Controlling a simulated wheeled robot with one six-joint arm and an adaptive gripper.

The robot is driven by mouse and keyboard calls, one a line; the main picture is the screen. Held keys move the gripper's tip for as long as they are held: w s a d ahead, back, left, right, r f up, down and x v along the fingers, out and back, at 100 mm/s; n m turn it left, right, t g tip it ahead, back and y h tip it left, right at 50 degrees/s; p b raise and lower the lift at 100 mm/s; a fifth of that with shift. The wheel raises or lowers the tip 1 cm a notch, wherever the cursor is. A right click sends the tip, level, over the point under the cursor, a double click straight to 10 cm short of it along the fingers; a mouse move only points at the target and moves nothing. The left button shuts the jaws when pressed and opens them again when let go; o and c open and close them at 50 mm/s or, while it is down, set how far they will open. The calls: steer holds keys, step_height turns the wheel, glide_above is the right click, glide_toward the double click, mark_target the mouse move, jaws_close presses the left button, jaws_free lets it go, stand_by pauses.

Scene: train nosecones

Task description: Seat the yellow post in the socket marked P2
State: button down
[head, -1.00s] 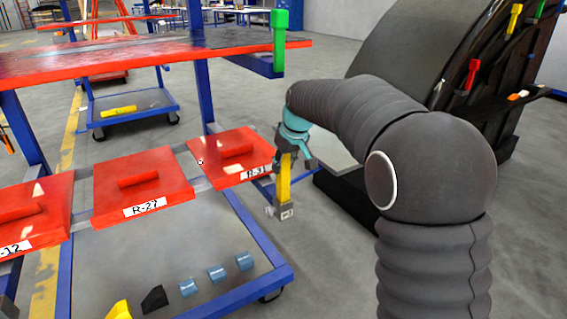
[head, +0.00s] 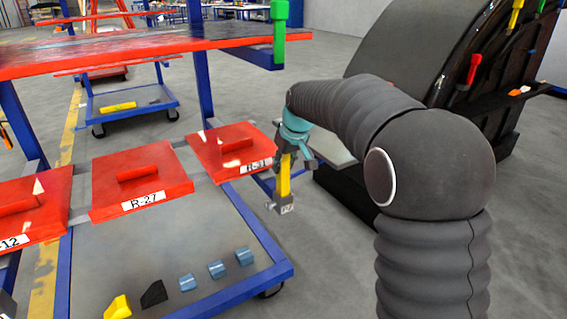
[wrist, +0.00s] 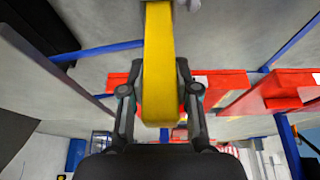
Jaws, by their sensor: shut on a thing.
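The yellow post (head: 284,181) stands upright in my gripper (head: 292,158), which is shut on it. In the wrist view the post (wrist: 159,50) runs between the two fingers of my gripper (wrist: 160,90). Below the post in the head view is a small grey block, the socket (head: 280,206), with a white label that seems to read P2. The post's lower end meets the top of this socket in the picture. I cannot tell how far it is inside. In the wrist view only a grey bit of the block (wrist: 187,5) shows at the top edge.
A blue-framed cart with red panels R-27 (head: 130,183) and R-31 (head: 225,152) stands left of the post. A green post (head: 280,22) rises at the shelf corner. Blue, black and yellow pieces lie on the cart's lower deck. A large dark nosecone (head: 425,60) stands behind my arm.

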steer(key=c, duration=0.8)
jaws_free()
steer(key=shift+o, duration=0.2)
steer(key=v, duration=1.2)
